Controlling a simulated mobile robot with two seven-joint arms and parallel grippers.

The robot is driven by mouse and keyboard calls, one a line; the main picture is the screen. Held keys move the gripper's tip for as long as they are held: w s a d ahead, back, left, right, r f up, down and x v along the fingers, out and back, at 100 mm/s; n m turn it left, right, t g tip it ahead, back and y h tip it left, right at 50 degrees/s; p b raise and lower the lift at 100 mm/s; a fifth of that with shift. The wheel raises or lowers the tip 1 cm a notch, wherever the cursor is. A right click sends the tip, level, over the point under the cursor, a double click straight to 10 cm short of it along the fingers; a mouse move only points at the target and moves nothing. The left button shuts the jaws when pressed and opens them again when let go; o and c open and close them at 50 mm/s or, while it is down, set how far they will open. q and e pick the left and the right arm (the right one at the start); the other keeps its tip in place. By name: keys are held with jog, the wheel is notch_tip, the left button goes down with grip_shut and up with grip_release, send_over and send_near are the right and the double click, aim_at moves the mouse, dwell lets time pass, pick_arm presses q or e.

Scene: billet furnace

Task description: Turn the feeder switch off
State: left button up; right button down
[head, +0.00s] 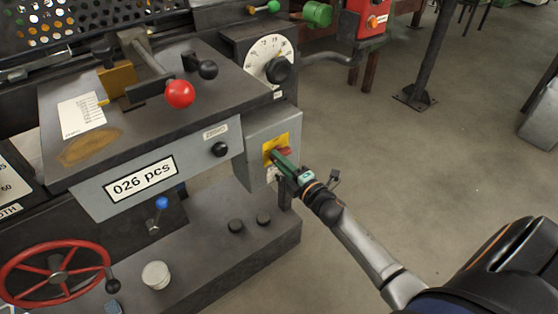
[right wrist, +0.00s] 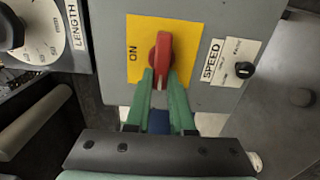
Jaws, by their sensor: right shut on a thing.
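The feeder switch is a red rotary handle (head: 285,152) on a yellow plate (head: 267,148), on the side of a grey box at the machine's right end. In the right wrist view the red handle (right wrist: 163,52) stands nearly upright on the yellow plate (right wrist: 138,38), with the word ON to its left. My right gripper (head: 278,158) reaches in from the lower right. Its green fingers (right wrist: 164,82) are shut on the lower part of the handle, one on each side. The fingers hide part of the plate below. My left gripper is not in view.
A SPEED label with a small black knob (right wrist: 244,69) is right of the switch, and a LENGTH dial (right wrist: 38,38) is at the left. A red ball lever (head: 180,94) and a red handwheel (head: 56,274) are on the machine. The floor at the right is largely clear.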

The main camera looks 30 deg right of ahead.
jog(key=c, duration=0.8)
grip_release()
jog(key=shift+s, duration=0.1)
jog(key=s, duration=0.4)
jog(key=s+p, duration=0.1)
jog(key=s, duration=0.3)
jog(key=s+d, duration=0.1)
jog(key=s, duration=0.3)
jog(key=shift+s, duration=0.15)
